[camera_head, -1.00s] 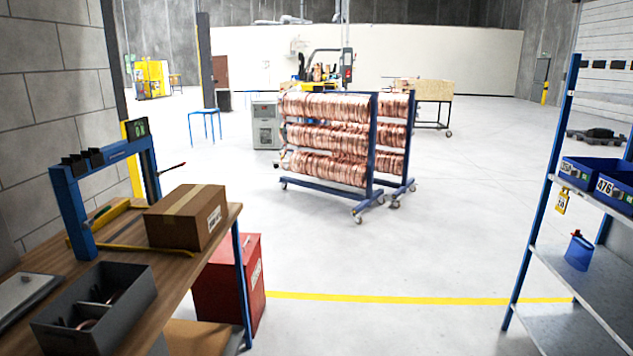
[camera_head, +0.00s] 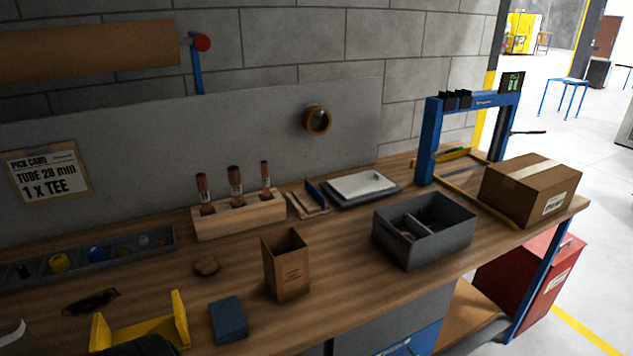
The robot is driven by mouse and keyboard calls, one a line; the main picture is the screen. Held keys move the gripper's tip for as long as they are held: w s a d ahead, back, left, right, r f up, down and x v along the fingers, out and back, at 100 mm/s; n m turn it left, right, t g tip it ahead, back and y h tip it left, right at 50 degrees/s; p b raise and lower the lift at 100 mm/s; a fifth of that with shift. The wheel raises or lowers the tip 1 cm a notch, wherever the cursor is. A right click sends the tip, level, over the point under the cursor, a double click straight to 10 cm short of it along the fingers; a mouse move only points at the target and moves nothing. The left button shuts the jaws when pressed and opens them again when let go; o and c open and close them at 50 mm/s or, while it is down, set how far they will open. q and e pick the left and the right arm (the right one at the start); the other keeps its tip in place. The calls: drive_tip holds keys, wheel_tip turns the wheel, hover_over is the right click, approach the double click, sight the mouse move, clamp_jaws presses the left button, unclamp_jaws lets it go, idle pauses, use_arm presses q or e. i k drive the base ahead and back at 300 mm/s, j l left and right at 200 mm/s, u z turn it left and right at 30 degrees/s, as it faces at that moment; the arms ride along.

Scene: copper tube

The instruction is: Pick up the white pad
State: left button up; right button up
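A flat white pad-like rectangle (camera_head: 360,185) lies on a dark grey base at the back of the wooden workbench. It is left of the blue frame and behind the grey divided box. From here I cannot tell whether it is a loose pad or the top of a device.

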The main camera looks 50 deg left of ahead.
sight(357, 185)
drive_tip(key=u, duration=1.25)
